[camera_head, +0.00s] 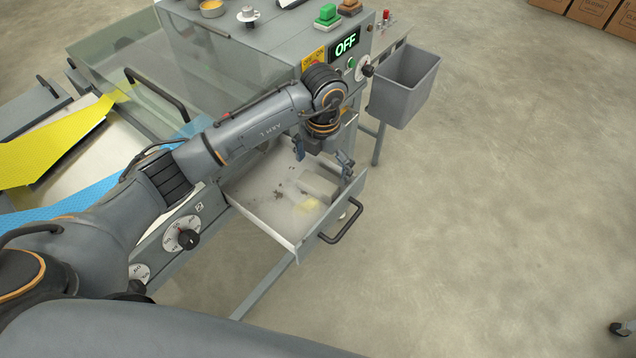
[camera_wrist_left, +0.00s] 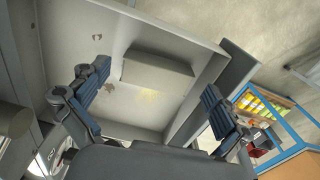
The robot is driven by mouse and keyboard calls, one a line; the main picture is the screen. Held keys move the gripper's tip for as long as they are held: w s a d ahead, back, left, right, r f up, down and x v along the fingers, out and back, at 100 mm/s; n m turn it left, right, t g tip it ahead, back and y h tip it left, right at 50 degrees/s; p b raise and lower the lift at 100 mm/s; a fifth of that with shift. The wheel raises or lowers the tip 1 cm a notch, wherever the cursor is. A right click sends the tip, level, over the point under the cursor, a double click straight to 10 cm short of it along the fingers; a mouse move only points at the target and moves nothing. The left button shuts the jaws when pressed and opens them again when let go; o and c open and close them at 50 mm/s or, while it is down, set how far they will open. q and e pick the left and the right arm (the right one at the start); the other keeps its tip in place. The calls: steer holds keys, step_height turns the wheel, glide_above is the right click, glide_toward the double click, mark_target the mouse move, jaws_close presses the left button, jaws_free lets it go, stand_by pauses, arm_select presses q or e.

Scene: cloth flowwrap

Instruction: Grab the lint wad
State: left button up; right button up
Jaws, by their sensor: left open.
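A pale grey, block-shaped piece, seemingly the lint wad (camera_head: 318,186), lies in the open drawer (camera_head: 257,221) near its handle end. It also shows in the left wrist view (camera_wrist_left: 157,76), beyond and between my fingers. My left gripper (camera_head: 322,158) is open and empty above the drawer, its fingers spread. In the left wrist view the gripper (camera_wrist_left: 150,92) has one finger over the drawer floor and the other by the drawer's wall. It looks apart from the grey piece. My right gripper is not in view.
Small dark bits (camera_head: 278,194) and a faint yellow patch (camera_head: 307,204) mark the drawer floor. The drawer handle (camera_head: 345,222) sticks out in front. A grey bin (camera_head: 405,85) hangs on the machine to the right. Open floor lies beyond.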

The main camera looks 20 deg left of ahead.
mark_target(323, 177)
arm_select(q)
step_height(323, 177, down, 4)
steer(key=shift+d+r+p, duration=0.1)
steer(key=shift+r+p, duration=0.1)
steer(key=shift+p, duration=0.45)
steer(key=shift+w+f, duration=0.1)
steer(key=shift+f, duration=0.15)
steer(key=c, duration=0.5)
steer(key=shift+r, duration=0.15)
